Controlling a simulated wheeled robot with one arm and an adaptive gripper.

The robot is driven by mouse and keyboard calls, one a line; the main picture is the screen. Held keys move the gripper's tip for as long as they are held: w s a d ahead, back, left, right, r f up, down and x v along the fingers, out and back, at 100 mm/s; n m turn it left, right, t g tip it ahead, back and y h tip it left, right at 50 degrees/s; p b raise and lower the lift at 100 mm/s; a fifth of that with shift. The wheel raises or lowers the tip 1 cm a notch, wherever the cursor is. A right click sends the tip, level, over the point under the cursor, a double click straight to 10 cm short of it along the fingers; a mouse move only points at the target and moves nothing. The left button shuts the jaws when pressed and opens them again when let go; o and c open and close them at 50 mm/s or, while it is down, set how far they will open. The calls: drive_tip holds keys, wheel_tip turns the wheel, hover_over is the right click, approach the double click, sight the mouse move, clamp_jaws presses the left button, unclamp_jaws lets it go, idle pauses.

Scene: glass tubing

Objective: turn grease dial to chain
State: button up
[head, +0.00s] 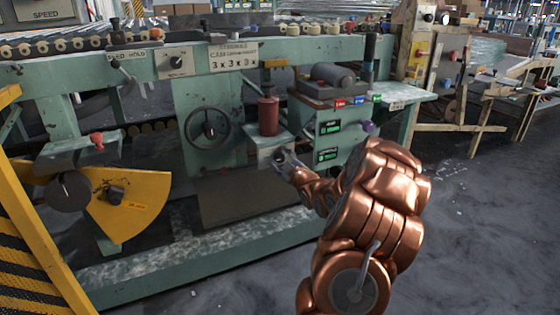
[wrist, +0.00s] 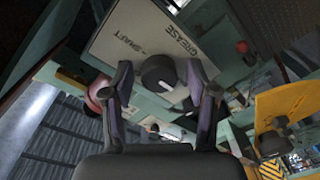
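The grease dial (wrist: 158,73) is a dark round knob on a pale plate (wrist: 125,42) lettered GREASE and SHAFT in the wrist view. No CHAIN lettering can be made out. My gripper (wrist: 160,75) is open, one dark finger on each side of the dial, with a visible gap on both sides. Whether the fingertips reach past the knob's face is unclear. In the head view my gripper (head: 283,158) is at the small box below the red cylinder, and it hides most of the dial there.
A red cylinder (head: 268,115) stands just above the gripper. A black handwheel (head: 207,127) is to the left, and a box with green displays (head: 330,127) is to the right. A yellow quadrant plate (head: 128,205) with knobs is farther left. Open floor (head: 470,230) lies at right.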

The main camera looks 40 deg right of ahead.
drive_tip(key=c, duration=1)
drive_tip(key=shift+a, duration=0.1)
